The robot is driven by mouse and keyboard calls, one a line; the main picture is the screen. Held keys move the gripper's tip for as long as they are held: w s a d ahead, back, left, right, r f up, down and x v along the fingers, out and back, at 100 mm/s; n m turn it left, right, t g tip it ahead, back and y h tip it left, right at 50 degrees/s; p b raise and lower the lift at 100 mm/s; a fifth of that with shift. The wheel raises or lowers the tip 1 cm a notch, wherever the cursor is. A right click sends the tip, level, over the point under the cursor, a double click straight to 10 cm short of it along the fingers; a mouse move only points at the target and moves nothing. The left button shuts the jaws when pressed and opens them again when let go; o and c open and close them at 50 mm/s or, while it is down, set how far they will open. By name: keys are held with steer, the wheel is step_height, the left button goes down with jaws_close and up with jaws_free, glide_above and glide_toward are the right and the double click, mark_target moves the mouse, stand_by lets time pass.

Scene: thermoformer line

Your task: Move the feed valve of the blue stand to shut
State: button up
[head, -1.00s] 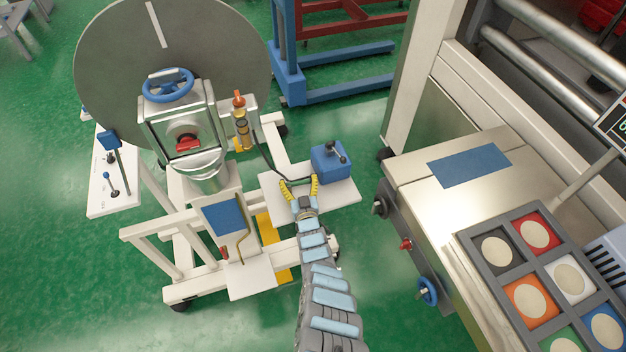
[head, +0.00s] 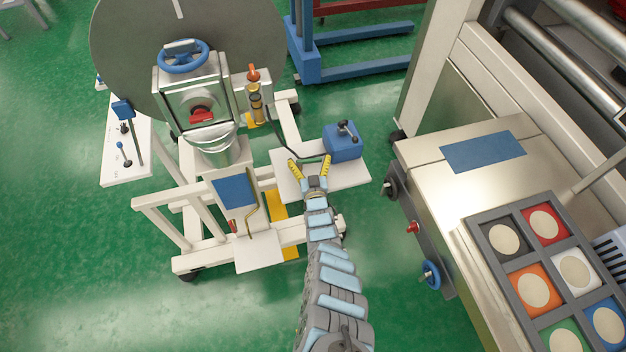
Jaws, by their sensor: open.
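A blue box (head: 343,145) with a dark lever handle (head: 347,132) on top sits on a white shelf (head: 350,176) of the white wheeled stand. The lever slants toward the lower right in the head view. No label shows that names it as the feed valve. My gripper (head: 309,162) has two yellow fingers spread apart and empty. It is over the white shelf, just left of and in front of the blue box, apart from the lever. The exact height of the fingers above the shelf cannot be told.
The stand also carries a blue handwheel (head: 183,57), an orange-topped valve (head: 253,74), a red knob (head: 202,116) and a side panel with levers (head: 126,150). A dark cable runs by my fingers. A steel machine (head: 455,190) stands right, with a tray of coloured pads (head: 490,262).

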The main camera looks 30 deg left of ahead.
steer(key=shift+s+d+f, duration=0.15)
steer(key=shift+s+d, duration=0.1)
steer(key=shift+d, duration=0.05)
steer(key=shift+r+v, duration=0.2)
steer(key=shift+v, duration=0.9)
steer(key=v, duration=0.8)
steer(key=shift+s+d, duration=0.15)
steer(key=shift+s, duration=0.1)
